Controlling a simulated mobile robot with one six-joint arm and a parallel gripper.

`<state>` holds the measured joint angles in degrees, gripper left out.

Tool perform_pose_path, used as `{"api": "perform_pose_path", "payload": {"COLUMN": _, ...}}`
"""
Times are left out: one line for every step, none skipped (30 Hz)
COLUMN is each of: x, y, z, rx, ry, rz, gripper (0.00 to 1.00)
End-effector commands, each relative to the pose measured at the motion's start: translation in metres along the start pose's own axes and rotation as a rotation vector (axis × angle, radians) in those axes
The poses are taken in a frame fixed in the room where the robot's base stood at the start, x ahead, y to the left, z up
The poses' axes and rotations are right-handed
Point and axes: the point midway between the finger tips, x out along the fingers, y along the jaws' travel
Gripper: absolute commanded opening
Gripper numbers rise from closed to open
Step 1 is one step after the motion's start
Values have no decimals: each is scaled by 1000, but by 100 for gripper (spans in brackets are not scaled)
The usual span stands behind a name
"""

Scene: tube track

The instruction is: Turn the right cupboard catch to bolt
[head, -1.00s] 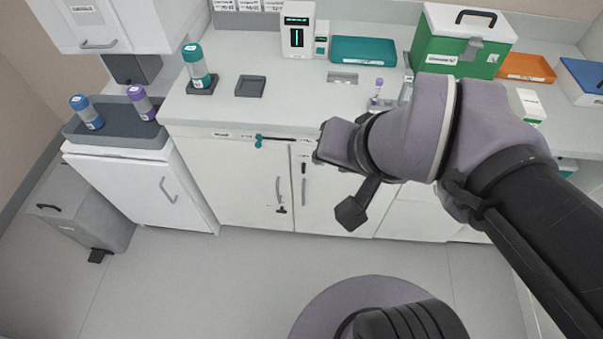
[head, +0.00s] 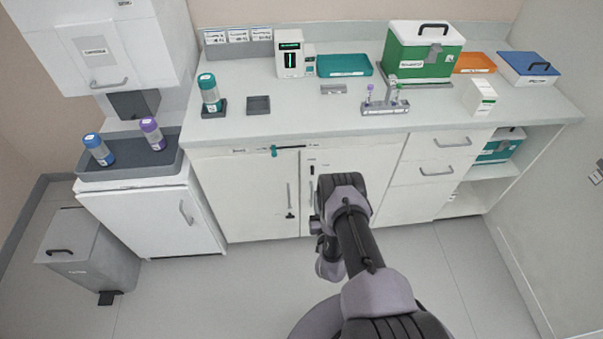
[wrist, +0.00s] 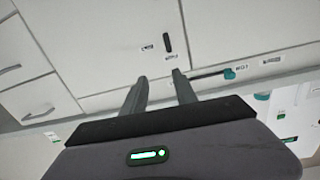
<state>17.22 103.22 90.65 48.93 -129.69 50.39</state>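The right cupboard door (head: 335,166) carries a small black catch (head: 312,169) near its upper left corner. In the wrist view, which is roughly upside down, the catch (wrist: 167,43) looks like a short dark bar standing about upright. Two small labels (wrist: 148,47) sit near it, too small to read. My gripper (wrist: 158,75) is open and empty, its two fingers apart and pointing towards the door, with the catch beyond the tips. I cannot tell the exact gap. In the head view my arm hides the gripper's fingers and part of the right door.
A teal-knobbed sliding bar (head: 273,151) runs along the top of the left door (head: 245,190). Door handles (head: 289,195) stick out below. The worktop (head: 300,115) overhangs above, holding a tube rack (head: 385,107) and boxes. Drawers (head: 437,145) lie to the right.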

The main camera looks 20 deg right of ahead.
Motion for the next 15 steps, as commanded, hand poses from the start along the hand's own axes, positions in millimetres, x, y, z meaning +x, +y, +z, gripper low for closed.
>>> {"api": "perform_pose_path", "payload": {"x": -19, "y": -1, "z": 15, "rx": -21, "ry": 0, "rz": -18, "gripper": 35}}
{"api": "perform_pose_path", "payload": {"x": -28, "y": -3, "z": 21, "rx": -33, "ry": 3, "rz": -31, "gripper": 35}}
{"api": "perform_pose_path", "payload": {"x": -37, "y": -4, "z": 27, "rx": -43, "ry": 7, "rz": -43, "gripper": 35}}
{"api": "perform_pose_path", "payload": {"x": -40, "y": -5, "z": 30, "rx": -48, "ry": 9, "rz": -48, "gripper": 35}}
{"api": "perform_pose_path", "payload": {"x": -40, "y": -6, "z": 32, "rx": -52, "ry": 11, "rz": -53, "gripper": 35}}
{"api": "perform_pose_path", "payload": {"x": -37, "y": -6, "z": 34, "rx": -53, "ry": 14, "rz": -56, "gripper": 35}}
{"api": "perform_pose_path", "payload": {"x": -33, "y": -7, "z": 35, "rx": -53, "ry": 15, "rz": -56, "gripper": 35}}
{"api": "perform_pose_path", "payload": {"x": -27, "y": -7, "z": 35, "rx": -53, "ry": 16, "rz": -56, "gripper": 35}}
{"api": "perform_pose_path", "payload": {"x": -17, "y": -8, "z": 36, "rx": -53, "ry": 16, "rz": -57, "gripper": 35}}
{"api": "perform_pose_path", "payload": {"x": -8, "y": -9, "z": 37, "rx": -53, "ry": 16, "rz": -57, "gripper": 35}}
{"api": "perform_pose_path", "payload": {"x": 1, "y": -9, "z": 37, "rx": -52, "ry": 17, "rz": -56, "gripper": 35}}
{"api": "perform_pose_path", "payload": {"x": 14, "y": -10, "z": 37, "rx": -52, "ry": 18, "rz": -57, "gripper": 35}}
{"api": "perform_pose_path", "payload": {"x": 23, "y": -10, "z": 37, "rx": -52, "ry": 16, "rz": -57, "gripper": 35}}
{"api": "perform_pose_path", "payload": {"x": 32, "y": -11, "z": 37, "rx": -53, "ry": 17, "rz": -58, "gripper": 35}}
{"api": "perform_pose_path", "payload": {"x": 45, "y": -12, "z": 37, "rx": -53, "ry": 16, "rz": -58, "gripper": 35}}
